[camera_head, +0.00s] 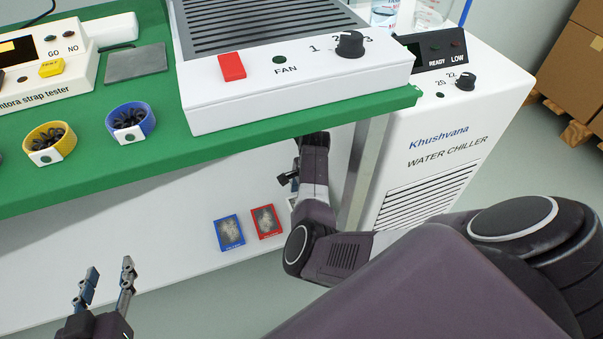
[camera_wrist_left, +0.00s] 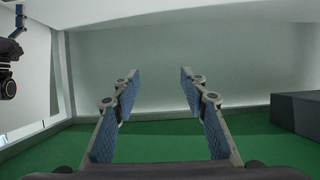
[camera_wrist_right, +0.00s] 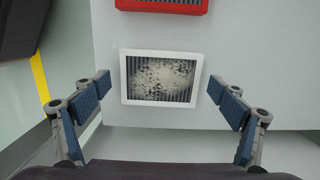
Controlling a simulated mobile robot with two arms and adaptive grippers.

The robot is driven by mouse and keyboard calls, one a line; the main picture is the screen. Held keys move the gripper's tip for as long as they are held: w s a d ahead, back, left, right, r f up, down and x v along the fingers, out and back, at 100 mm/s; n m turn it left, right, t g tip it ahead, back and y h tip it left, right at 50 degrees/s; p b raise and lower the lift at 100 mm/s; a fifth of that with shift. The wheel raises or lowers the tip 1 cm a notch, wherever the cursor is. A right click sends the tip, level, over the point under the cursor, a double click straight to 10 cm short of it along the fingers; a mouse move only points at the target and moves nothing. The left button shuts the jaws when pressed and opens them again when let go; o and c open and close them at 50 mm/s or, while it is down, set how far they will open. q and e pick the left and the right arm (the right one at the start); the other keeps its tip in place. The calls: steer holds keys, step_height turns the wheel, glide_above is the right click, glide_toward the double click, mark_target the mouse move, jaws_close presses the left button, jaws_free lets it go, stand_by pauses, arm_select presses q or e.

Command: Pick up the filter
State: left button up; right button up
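A white-framed filter (camera_wrist_right: 123,78) with a grey, dusty pleated face is on the pale panel in the right wrist view. My right gripper (camera_wrist_right: 158,87) is open, its fingers apart on either side of the filter in the picture, with nothing between them held. In the head view the white-framed filter (camera_head: 292,203) is mostly hidden by my right arm. Beside it are a red-framed filter (camera_head: 267,221) and a blue-framed filter (camera_head: 229,232). The red frame (camera_wrist_right: 162,5) also shows in the right wrist view. My left gripper (camera_head: 107,274) is open and empty at lower left.
Above the panel is a green bench top (camera_head: 160,185) with a white fan unit (camera_head: 300,95), a yellow ring (camera_head: 62,136) and a blue ring (camera_head: 146,122). A water chiller (camera_head: 450,140) stands at right. Bare floor shows in front of the panel.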

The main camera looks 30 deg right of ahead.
steer(key=c, duration=1)
